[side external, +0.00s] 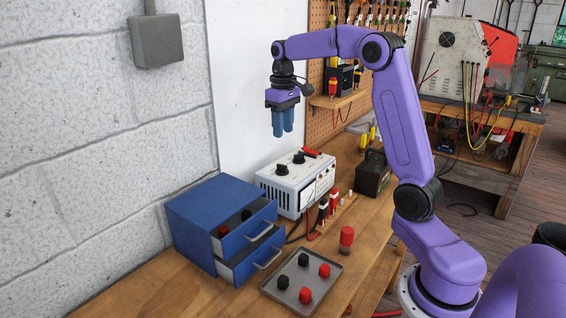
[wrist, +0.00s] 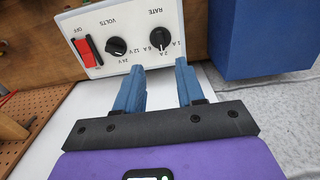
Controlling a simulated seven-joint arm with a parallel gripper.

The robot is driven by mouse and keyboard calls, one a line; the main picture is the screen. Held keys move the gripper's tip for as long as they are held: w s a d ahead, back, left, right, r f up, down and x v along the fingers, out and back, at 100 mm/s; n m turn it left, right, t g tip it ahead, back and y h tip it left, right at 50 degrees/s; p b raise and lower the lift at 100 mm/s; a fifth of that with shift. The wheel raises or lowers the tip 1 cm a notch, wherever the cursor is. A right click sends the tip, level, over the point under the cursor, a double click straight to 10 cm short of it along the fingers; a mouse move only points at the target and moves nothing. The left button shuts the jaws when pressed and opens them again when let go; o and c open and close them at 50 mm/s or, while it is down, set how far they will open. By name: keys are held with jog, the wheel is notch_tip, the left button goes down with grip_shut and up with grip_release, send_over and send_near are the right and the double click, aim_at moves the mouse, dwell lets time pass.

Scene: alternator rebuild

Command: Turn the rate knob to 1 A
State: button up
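The white charger (side external: 290,187) stands on the bench, with its knobs and switch on its top face. The black rate knob (side external: 281,170) is the one nearer the blue drawer unit. My gripper (side external: 281,134) hangs above the charger, fingers down, apart and empty. In the wrist view my gripper (wrist: 159,65) is open, touching neither knob.
A red OFF switch (wrist: 87,50) sits beside the volts knob. The blue drawer unit (side external: 195,225) has two drawers pulled out. A grey tray (side external: 322,294) holds black and red caps. Clamps and a black box (side external: 372,173) stand near the charger. The air around my gripper is clear.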

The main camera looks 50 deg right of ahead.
aim_at(283, 165)
notch_tip(283, 165, down, 12)
jog(key=shift+r, duration=0.25)
grip_shut()
